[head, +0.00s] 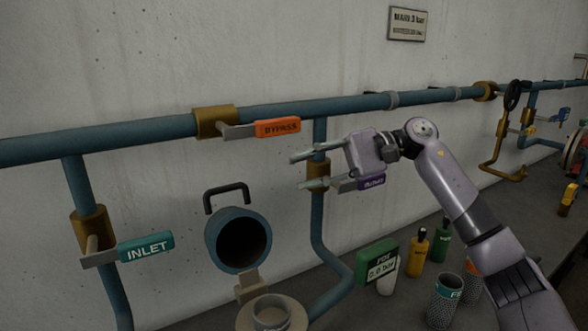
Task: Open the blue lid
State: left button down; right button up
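The blue lid (238,240) stands raised on a beige hinge (250,287), above a beige round housing (270,315) at the bottom of the head view. Its dark hollow side faces me, and a black handle (227,196) shows behind its top. The lid looks tilted up, open from the housing. My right gripper (305,170) is open and empty, up and to the right of the lid and apart from it. My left gripper is not in view.
A blue pipe (350,105) runs along the wall. A green gauge (377,262), bottles and mesh cylinders (445,300) stand lower right.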

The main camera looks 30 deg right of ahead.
aim_at(238, 240)
jog(key=k, duration=1.5)
